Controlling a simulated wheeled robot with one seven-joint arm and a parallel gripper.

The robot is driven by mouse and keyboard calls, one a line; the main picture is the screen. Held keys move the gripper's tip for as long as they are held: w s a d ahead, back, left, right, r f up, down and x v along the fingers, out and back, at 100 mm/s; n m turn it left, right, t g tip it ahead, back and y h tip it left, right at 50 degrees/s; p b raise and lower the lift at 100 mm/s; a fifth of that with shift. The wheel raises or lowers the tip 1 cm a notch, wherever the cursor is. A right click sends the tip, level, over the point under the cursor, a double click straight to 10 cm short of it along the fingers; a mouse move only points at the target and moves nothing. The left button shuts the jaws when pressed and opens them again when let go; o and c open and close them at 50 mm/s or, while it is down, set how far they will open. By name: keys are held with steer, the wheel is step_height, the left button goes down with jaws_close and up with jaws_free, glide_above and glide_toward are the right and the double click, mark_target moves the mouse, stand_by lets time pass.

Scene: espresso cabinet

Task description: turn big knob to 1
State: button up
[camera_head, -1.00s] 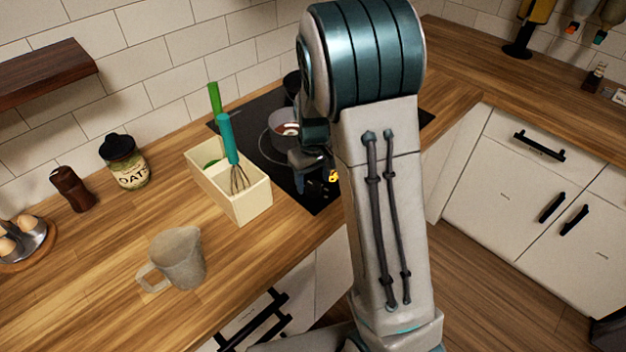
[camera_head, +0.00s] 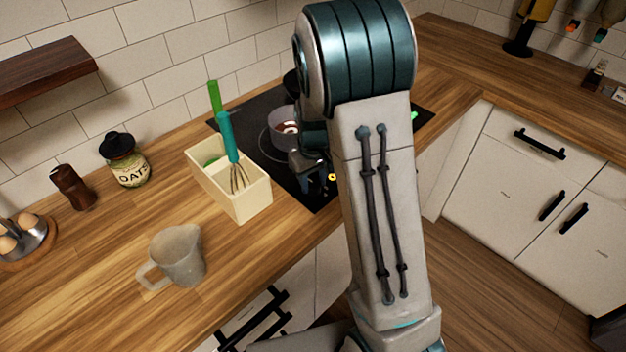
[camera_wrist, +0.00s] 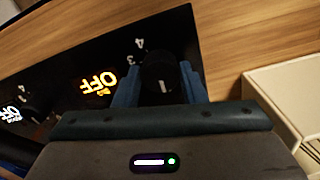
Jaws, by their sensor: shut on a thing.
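The black cooktop (camera_head: 262,110) is set in the counter, partly hidden by my arm. In the wrist view, a round black knob (camera_wrist: 158,74) with a short white mark sits between the blue fingers of my gripper (camera_wrist: 157,88), which is shut on it. White digits, 3 and 4, show on the panel just left of the knob; other digits are hidden. An orange OFF display (camera_wrist: 98,84) glows to the left, and a second, white-blue OFF display (camera_wrist: 10,113) lies farther left. In the head view, my gripper (camera_head: 308,172) is at the cooktop's front edge, its fingertips hard to make out.
A grey pot (camera_head: 284,128) stands on the cooktop. Left of it, a cream box (camera_head: 252,200) holds a teal-handled whisk (camera_head: 229,140). A grey jug (camera_head: 178,256) and an oats jar (camera_head: 127,168) stand farther left. The counter between jug and box is clear.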

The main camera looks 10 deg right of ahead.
mark_target(313, 184)
steer(key=m, duration=0.4)
steer(key=shift+m+b, duration=0.3)
steer(key=shift+m, duration=1.3)
steer(key=o, duration=1)
step_height(313, 184, up, 14)
steer(key=shift+f+b, duration=0.1)
steer(key=shift+b, duration=0.5)
